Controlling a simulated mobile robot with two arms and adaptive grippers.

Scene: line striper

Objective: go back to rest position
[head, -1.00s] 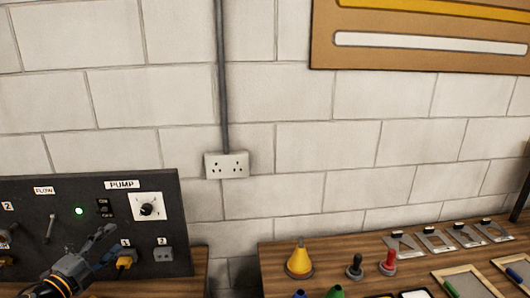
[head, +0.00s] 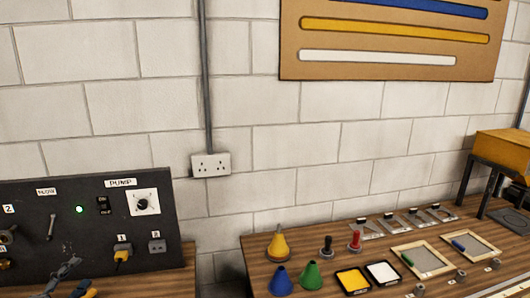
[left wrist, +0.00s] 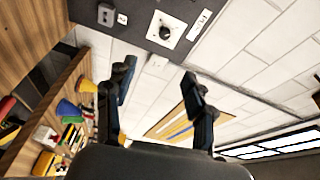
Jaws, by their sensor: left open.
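My left gripper (head: 68,268) is low in the head view at the left, in front of the black pump panel (head: 60,220). In the left wrist view its two fingers (left wrist: 157,76) are spread apart with nothing between them. The panel shows a lit green light, an ON/OFF switch and the pump knob (head: 142,204). My right gripper is in neither view.
The wooden bench (head: 262,250) on the right bears a yellow cone (head: 278,246), a blue cone (head: 282,281), a green cone (head: 311,276), paint trays (head: 353,281), stencils and framed screens. A gap separates the benches. A wall outlet (head: 211,165) is above.

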